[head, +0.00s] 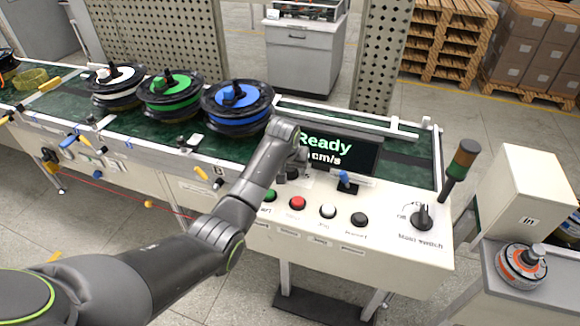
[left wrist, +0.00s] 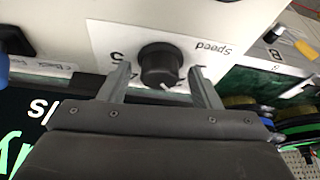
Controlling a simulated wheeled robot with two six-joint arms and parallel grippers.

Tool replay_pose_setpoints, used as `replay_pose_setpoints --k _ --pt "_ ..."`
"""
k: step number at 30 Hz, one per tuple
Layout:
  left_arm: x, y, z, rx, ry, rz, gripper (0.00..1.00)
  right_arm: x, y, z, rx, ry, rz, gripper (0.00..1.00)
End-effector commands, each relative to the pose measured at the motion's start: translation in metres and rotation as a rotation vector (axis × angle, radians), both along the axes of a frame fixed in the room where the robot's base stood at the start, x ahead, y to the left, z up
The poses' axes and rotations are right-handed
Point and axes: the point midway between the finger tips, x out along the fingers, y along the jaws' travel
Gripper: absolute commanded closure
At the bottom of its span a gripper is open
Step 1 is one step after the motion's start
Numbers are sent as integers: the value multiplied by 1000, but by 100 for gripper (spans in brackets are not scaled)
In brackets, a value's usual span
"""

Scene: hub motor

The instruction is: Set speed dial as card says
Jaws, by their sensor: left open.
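The speed dial (left wrist: 160,64) is a black round knob on a white plate marked "Speed", seen upside down in the left wrist view. A pale pointer mark shows on its edge, and a digit that looks like 5 is printed beside it. My left gripper (left wrist: 162,86) is open, its two fingers on either side of the dial with gaps visible. In the head view my left wrist (head: 284,132) hangs over the panel and covers most of the dial area. The display (head: 335,152) reads "Ready" with "cm/s" below, its number hidden. I cannot make out the card. My right gripper is not in view.
Green, red, white and black buttons (head: 328,211) line the panel front. Hub motors with white, green and blue faces (head: 238,98) stand on the belt at left.

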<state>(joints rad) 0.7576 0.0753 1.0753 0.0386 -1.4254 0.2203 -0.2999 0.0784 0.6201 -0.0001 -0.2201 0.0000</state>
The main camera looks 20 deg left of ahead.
Motion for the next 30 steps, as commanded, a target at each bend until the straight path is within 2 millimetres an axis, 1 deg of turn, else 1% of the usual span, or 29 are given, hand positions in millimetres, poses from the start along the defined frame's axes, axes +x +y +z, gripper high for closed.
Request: replay_pose_setpoints --k 7,17,18,25,30 --pt "0 0 0 0 0 0 43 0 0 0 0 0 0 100" --pt "0 0 0 0 0 0 86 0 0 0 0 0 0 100" --pt "0 0 0 0 0 0 87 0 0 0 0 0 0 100" --pt "0 0 1 -2 1 -25 87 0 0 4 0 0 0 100" --pt "0 1 2 -1 1 -97 87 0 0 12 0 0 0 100"
